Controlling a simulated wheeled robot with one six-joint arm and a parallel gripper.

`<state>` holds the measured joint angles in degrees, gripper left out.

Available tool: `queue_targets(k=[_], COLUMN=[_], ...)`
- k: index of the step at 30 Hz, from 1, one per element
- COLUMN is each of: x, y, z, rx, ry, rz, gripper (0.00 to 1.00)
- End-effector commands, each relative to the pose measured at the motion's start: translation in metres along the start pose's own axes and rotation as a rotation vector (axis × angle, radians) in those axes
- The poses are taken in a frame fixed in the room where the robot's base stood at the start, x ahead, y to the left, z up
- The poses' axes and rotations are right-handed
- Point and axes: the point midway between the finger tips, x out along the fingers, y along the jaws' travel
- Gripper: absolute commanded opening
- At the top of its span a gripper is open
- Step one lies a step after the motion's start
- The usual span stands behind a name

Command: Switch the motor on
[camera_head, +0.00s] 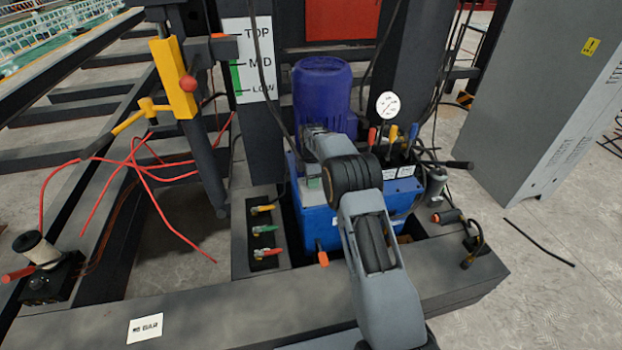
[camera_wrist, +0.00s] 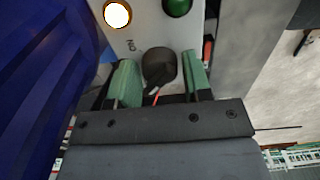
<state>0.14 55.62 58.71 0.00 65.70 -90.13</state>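The motor (camera_head: 321,85) is a blue-purple upright cylinder on a blue power unit (camera_head: 318,218); its blue side also fills the left of the wrist view (camera_wrist: 40,70). In the wrist view a black rotary knob (camera_wrist: 158,66) with a red mark sits on a light grey panel (camera_wrist: 140,28). A small label (camera_wrist: 131,45) is beside it, too small to read surely. My gripper (camera_wrist: 159,72) has its two green fingers on either side of the knob, with narrow gaps showing; it is open. In the head view my arm hides the knob and most of the gripper.
Above the knob are a lit white lamp (camera_wrist: 117,14) with an orange rim and a dark green lamp or button (camera_wrist: 177,6). A pressure gauge (camera_head: 388,104) and coloured levers (camera_head: 393,134) stand right of the motor. A grey cabinet (camera_head: 545,100) stands at the right.

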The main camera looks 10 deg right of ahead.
Motion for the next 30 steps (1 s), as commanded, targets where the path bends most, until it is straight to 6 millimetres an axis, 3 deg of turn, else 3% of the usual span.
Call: queue_targets(k=[9,20,30], x=[-0.0003,-0.0023,-0.0032], y=[0.0001,0.0000,0.0000], z=[0.0000,0.0000,-0.0001], rx=[0.000,0.076,0.360], ry=[0.000,0.000,0.000], rz=[0.000,0.000,0.000], gripper=[0.14,0.14,0.14])
